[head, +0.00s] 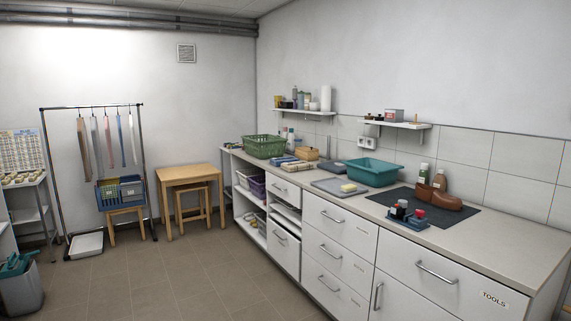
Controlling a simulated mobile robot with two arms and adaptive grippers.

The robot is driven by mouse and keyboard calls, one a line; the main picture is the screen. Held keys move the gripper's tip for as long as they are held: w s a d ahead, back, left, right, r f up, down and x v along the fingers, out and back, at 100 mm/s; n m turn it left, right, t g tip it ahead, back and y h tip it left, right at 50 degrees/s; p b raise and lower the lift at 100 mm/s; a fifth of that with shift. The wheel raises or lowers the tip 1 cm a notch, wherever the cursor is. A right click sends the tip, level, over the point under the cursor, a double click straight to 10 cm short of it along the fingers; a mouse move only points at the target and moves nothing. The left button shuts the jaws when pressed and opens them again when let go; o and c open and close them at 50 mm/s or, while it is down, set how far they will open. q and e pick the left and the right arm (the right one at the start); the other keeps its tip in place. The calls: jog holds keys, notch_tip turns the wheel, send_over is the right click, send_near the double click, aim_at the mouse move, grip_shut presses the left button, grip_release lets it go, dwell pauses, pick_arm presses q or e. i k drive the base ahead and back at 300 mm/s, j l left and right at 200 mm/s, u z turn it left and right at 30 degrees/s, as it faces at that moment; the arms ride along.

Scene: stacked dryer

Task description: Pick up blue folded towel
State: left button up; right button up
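Small flat folded cloths lie on the far half of the counter, between the green basket and the grey tray. One looks blue (283,160); it is small and its edges are hard to make out. Paler folded pieces (299,167) lie beside it. A dark blue-grey flat item (332,167) lies further right; I cannot tell whether it is cloth. Neither of my grippers is in view.
The long counter (480,237) runs along the right wall. It holds a green basket (264,146), a teal tub (375,172), a grey tray (338,187) and brown shoes (440,197) on a dark mat. A wooden table (188,172) stands at the back. The tiled floor (190,280) is clear.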

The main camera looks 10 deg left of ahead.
aim_at(277, 162)
jog(key=i+j+u, duration=0.35)
jog(key=i+u, duration=0.4)
jog(key=i, duration=0.2)
jog(key=i+j+u, duration=0.1)
jog(key=i+u, duration=0.15)
jog(key=i, duration=1.75)
